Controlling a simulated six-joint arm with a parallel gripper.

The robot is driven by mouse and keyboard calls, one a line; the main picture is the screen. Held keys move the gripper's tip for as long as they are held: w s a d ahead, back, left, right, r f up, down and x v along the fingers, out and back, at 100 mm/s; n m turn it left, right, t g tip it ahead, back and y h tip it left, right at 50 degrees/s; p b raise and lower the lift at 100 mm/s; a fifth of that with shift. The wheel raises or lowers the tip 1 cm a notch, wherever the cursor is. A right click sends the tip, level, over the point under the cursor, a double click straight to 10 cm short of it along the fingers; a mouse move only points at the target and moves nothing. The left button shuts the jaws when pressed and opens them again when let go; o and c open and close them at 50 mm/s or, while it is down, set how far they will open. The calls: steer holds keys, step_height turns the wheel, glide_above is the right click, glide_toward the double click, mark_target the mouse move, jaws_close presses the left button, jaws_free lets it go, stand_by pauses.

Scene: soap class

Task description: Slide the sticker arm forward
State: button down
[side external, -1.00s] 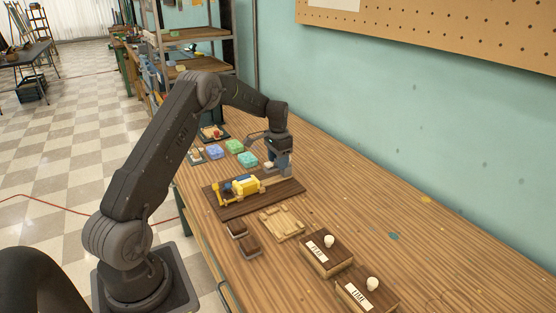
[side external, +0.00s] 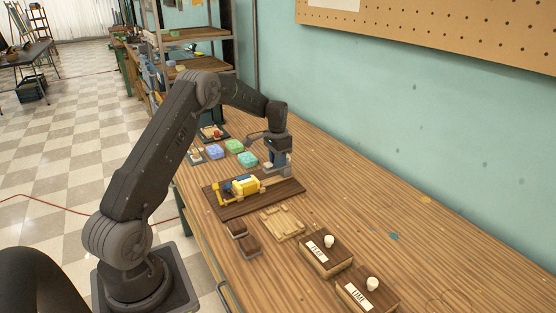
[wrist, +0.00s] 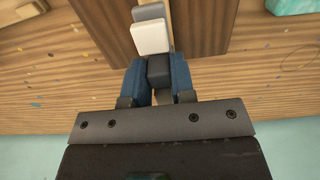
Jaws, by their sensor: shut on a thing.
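The sticker fixture's dark wooden board (side external: 233,208) lies on the bench in the side view, with a yellow soap block (side external: 245,186) on it. A pale wooden bar (side external: 272,181) runs along the board toward my gripper (side external: 283,168). In the wrist view, my gripper (wrist: 158,76) has its blue fingers shut on a dark grey block (wrist: 158,66), which looks like the sticker arm's handle. A white block (wrist: 150,39) and a grey block (wrist: 149,12) stand just ahead of it, over the board. The contact is too small to make out in the side view.
A pale wooden tray (side external: 282,222) and two dark brown blocks (side external: 243,238) lie in front of the board. Two labelled boxes with white knobs (side external: 326,256) stand at the front right. Coloured soaps (side external: 234,146) lie behind the board. The bench's right side is clear.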

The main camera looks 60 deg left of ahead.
steer(key=s, duration=0.8)
steer(key=shift+s, duration=0.4)
steer(key=c, duration=1.3)
jaws_free()
steer(key=shift+s, duration=0.15)
steer(key=o, duration=0.3)
steer(key=shift+o, duration=0.2)
step_height(320, 180, up, 14)
